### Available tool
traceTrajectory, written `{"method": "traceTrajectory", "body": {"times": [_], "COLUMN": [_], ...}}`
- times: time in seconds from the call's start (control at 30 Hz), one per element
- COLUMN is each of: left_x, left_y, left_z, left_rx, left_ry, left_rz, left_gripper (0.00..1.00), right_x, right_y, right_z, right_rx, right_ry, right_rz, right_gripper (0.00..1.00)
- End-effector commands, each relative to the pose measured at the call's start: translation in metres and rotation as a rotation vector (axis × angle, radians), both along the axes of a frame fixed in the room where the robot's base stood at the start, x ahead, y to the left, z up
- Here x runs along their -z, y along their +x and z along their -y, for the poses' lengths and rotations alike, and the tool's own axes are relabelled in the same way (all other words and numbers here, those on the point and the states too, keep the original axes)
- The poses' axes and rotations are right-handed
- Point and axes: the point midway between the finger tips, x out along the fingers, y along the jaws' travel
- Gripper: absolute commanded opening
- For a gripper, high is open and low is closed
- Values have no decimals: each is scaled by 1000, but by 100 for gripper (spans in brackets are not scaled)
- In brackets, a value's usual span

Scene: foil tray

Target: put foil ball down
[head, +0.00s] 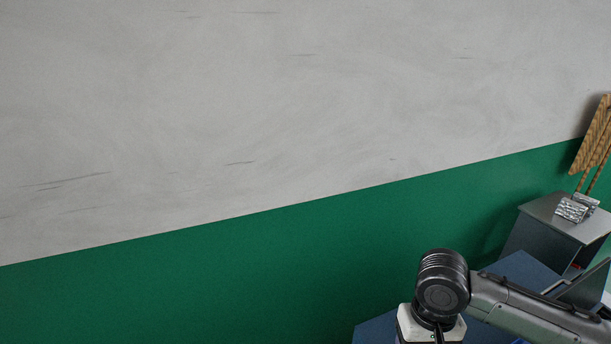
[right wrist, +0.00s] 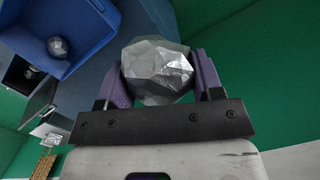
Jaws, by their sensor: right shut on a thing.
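A faceted silver foil ball (right wrist: 157,70) is between the two purple fingers of my right gripper (right wrist: 156,74) in the right wrist view. The gripper is shut on it, and the ball touches both fingers. In the head view only part of an arm shows at the bottom right; no fingers or ball are visible there. A blue tray (right wrist: 88,52) is at the upper left of the right wrist view, apart from the held ball. Another grey ball (right wrist: 57,46) lies in it. My left gripper is not in view.
A grey cabinet (head: 545,228) stands at the right of the head view with crinkled silvery things (head: 577,207) on top. A blue surface (head: 522,270) is beside the arm. A wall (head: 250,110), pale above and green below, fills most of the view.

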Motion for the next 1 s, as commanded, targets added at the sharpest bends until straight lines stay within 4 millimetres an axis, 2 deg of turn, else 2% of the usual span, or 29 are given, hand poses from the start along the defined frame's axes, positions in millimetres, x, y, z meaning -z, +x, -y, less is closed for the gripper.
{"method": "traceTrajectory", "body": {"times": [0.07, 0.1, 0.37, 0.8, 1.0], "left_x": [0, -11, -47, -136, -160], "left_y": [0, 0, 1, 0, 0], "left_z": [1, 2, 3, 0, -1], "left_rx": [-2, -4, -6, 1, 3], "left_ry": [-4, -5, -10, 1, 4], "left_rz": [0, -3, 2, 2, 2], "left_gripper": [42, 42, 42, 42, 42], "right_x": [-9, -17, -42, -114, -134], "right_y": [-3, -6, -23, -68, -82], "right_z": [-5, -4, -6, -7, -5], "right_rx": [-52, -52, -54, -54, -49], "right_ry": [-1, 1, 3, 3, 2], "right_rz": [4, -1, -10, -10, -5], "right_gripper": [37, 37, 36, 36, 36]}}
